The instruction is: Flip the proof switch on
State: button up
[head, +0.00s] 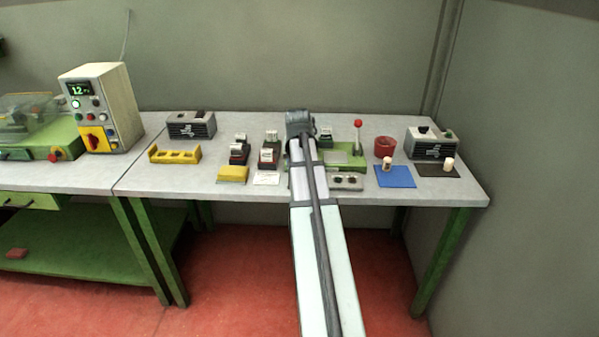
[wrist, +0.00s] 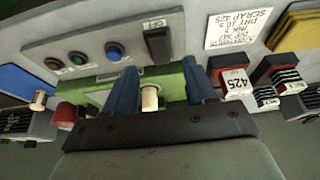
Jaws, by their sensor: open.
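The grey control box (wrist: 95,48) shows in the wrist view with a dark switch (wrist: 157,45) at its right end and a small label beside it. The label seems to read OFF; the switch's tilt is hard to tell. Several round buttons (wrist: 113,50) sit to its left. My gripper (wrist: 162,78) is open, its two blue fingers apart below the switch in the picture and not visibly touching it. A pale cylinder (wrist: 149,98) shows between the fingers; I cannot tell whether it is touched. In the head view the control box (head: 347,181) is partly behind my arm.
A green press (head: 345,160) with a red-knobbed lever (head: 357,124) stands behind the box. A red cup (head: 384,147) and a blue mat (head: 397,180) with a cork lie to the right. Stamps (head: 268,157) and a white card (head: 266,178) are to the left.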

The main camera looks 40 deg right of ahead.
jog(key=shift+x, duration=2.65)
